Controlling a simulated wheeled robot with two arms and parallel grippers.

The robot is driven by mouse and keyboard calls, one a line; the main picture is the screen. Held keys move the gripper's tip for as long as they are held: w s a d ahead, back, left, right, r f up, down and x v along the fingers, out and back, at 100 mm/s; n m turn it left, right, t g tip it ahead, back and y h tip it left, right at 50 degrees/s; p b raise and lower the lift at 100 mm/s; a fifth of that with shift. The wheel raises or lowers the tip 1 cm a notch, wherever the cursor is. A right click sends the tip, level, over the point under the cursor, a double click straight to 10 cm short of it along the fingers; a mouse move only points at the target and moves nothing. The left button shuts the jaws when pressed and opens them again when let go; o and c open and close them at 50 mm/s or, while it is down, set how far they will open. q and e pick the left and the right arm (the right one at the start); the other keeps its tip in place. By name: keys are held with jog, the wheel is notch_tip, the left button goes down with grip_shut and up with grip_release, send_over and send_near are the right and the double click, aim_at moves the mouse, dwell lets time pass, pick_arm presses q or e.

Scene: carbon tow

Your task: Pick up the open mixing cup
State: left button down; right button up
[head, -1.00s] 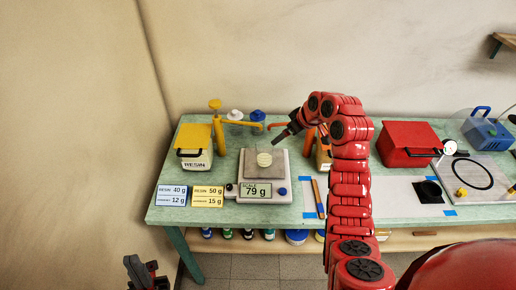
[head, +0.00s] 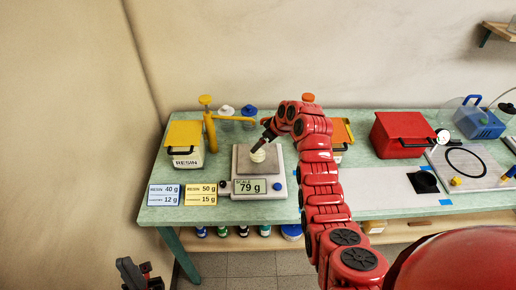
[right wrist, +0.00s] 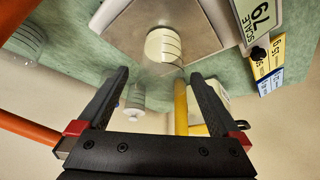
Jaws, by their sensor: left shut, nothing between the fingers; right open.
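The open mixing cup (head: 257,156) is small and pale and stands on the plate of the scale (head: 260,190), which reads 79 g. In the right wrist view the cup (right wrist: 164,46) shows as a whitish cylinder with dark level lines, just beyond the fingertips. My right gripper (right wrist: 160,76) is open and empty, its two black fingers pointing toward the cup with a gap left. In the head view the right gripper's tip is close above the cup and partly hides it. My left gripper (head: 138,274) is shut and empty at the bottom left, away from the table.
A yellow-lidded resin container (head: 186,150) and a yellow pump (head: 210,128) stand left of the scale. Two label cards (head: 183,194) lie at the front left. A red box (head: 402,136) stands to the right. An orange-lidded container is partly behind my right arm.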

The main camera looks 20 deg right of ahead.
jog(key=shift+w+a+f+p, duration=0.2)
jog(key=shift+w+f+p, duration=0.1)
jog(key=shift+p, duration=0.05)
jog(key=p+x, duration=0.2)
jog(key=x, duration=0.1)
jog(key=shift+a+f, duration=0.15)
jog(key=shift+a, duration=0.05)
jog(key=shift+w+a+f, duration=0.1)
jog(key=shift+w+f, duration=0.2)
jog(key=shift+f, duration=0.35)
jog(key=shift+c, duration=0.3)
jog(key=c, duration=1.1)
